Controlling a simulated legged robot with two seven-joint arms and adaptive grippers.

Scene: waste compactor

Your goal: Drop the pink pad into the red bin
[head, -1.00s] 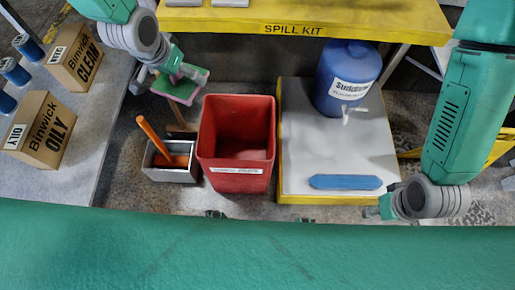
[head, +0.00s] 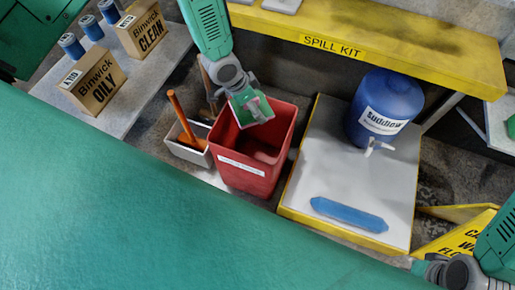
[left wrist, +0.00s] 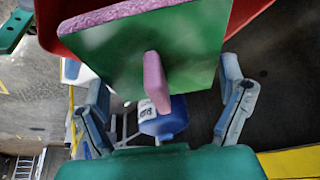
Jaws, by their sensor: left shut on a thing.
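The red bin (head: 245,173) stands on the floor, open at the top, between a grey caddy and a pale platform. My left gripper (head: 243,97) is over the bin's opening, near its back left rim. It is shut on the pink pad (head: 256,110), which has a green plate and hangs tilted over the opening. The left wrist view shows the plate (left wrist: 185,50) with a pink upright grip between my fingers and a pink edge at its top; red bin wall (left wrist: 247,12) shows behind it. My right gripper (head: 424,268) is at the bottom right; its fingers are too small to judge.
A grey caddy (head: 188,153) with an orange-handled tool stands left of the bin. Right of it, a yellow-edged platform (head: 330,165) holds a blue jug (head: 385,105) and a blue pad (head: 348,214). A yellow spill-kit shelf (head: 400,52) runs behind.

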